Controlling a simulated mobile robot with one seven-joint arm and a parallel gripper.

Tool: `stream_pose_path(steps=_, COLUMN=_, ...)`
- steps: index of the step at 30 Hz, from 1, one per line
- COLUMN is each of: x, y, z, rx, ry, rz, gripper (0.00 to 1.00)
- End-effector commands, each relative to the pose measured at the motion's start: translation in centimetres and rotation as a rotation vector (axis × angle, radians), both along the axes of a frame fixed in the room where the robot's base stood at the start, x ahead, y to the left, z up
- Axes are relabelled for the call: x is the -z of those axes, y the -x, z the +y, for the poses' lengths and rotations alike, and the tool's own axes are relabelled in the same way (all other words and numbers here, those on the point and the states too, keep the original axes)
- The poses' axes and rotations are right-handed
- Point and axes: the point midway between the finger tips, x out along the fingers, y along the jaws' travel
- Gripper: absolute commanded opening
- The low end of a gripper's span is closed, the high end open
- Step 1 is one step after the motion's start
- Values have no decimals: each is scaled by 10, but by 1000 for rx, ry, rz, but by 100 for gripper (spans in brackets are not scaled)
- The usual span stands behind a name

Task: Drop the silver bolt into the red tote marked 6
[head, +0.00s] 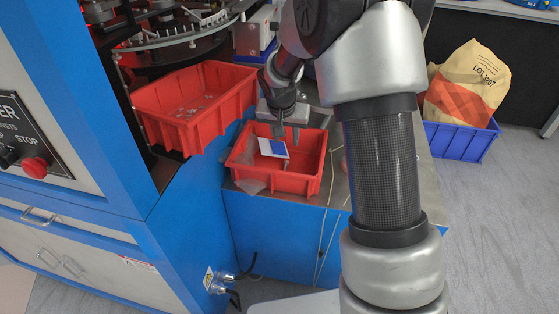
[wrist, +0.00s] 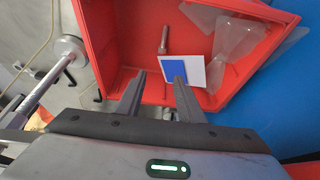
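A silver bolt (wrist: 163,38) with a wider head lies inside a red tote (wrist: 110,45) in the wrist view. A blue and white card (wrist: 196,68) is beside it, partly behind one finger. The same red tote (head: 313,150) stands on the blue-sided bench in the head view, with the card (head: 272,148) showing in it. My gripper (head: 287,134) is over this tote, fingers pointing down. In the wrist view my gripper (wrist: 160,78) is open, with a clear gap and nothing held between the fingertips. The bolt is beyond the fingertips, apart from them. I see no number 6 on the tote.
Another red tote (head: 205,125) with small metal parts stands higher to the left, by the machine. Crumpled clear plastic (wrist: 235,40) lies at the near tote's corner. A blue crate (head: 460,140) with a paper sack (head: 468,85) is at the right. Grey floor there is clear.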

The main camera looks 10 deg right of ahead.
Motion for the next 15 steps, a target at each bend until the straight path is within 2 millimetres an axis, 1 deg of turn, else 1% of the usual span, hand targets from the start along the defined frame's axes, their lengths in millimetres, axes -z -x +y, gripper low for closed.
stream_pose_path(steps=4, x=-5, y=1, z=1, rx=0, ry=0, rz=-1, gripper=35)
stream_pose_path(steps=7, x=-16, y=5, z=2, rx=-1, ry=-1, rz=-3, gripper=35)
stream_pose_path(steps=11, x=-42, y=14, z=6, rx=0, ry=-1, rz=-5, gripper=35)
stream_pose_path(steps=15, x=-75, y=26, z=12, rx=-1, ry=-1, rz=-6, gripper=35)
